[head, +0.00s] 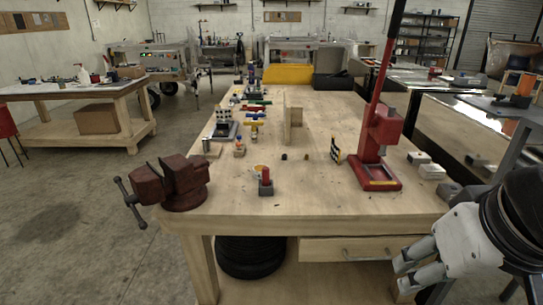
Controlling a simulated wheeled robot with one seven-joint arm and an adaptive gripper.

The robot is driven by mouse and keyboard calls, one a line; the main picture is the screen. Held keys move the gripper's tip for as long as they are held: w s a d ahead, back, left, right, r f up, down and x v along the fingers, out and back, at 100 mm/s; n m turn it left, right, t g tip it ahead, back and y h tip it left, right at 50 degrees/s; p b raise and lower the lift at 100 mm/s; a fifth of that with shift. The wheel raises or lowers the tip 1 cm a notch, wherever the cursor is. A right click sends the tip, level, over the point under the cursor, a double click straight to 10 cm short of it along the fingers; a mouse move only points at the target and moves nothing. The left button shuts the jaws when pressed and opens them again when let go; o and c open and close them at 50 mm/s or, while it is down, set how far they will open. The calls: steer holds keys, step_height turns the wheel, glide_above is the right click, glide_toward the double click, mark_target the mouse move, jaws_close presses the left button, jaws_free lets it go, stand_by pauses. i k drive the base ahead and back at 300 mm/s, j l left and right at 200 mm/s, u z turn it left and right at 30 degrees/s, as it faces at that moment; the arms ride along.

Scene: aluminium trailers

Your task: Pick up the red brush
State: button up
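A small, flat red piece (258,102), which may be the red brush, lies among coloured items toward the far left of the wooden workbench (325,200). It is too small to make out bristles. A short red upright piece (266,174) stands in a grey block near the bench's front; I cannot tell whether it is a brush. My gripper (404,275) is at the lower right, in front of the bench's right corner. Its two fingers are apart with nothing visible between them. It is well away from both red pieces.
A dark red vise (175,185) sits at the bench's front left corner. A tall red arbor press (378,150) stands at the right. A wooden upright block (292,109) is mid-bench. Grey blocks (432,171) lie along the right edge. The front centre is mostly clear.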

mark_target(266, 171)
steer(key=z, duration=1.25)
steer(key=u, duration=1.65)
steer(key=i+j+z, duration=0.1)
steer(key=j+z, duration=0.25)
steer(key=j, duration=0.5)
steer(key=j+z, duration=0.3)
steer(key=j, duration=0.6)
steer(key=j+z, duration=0.35)
steer(key=j, duration=0.55)
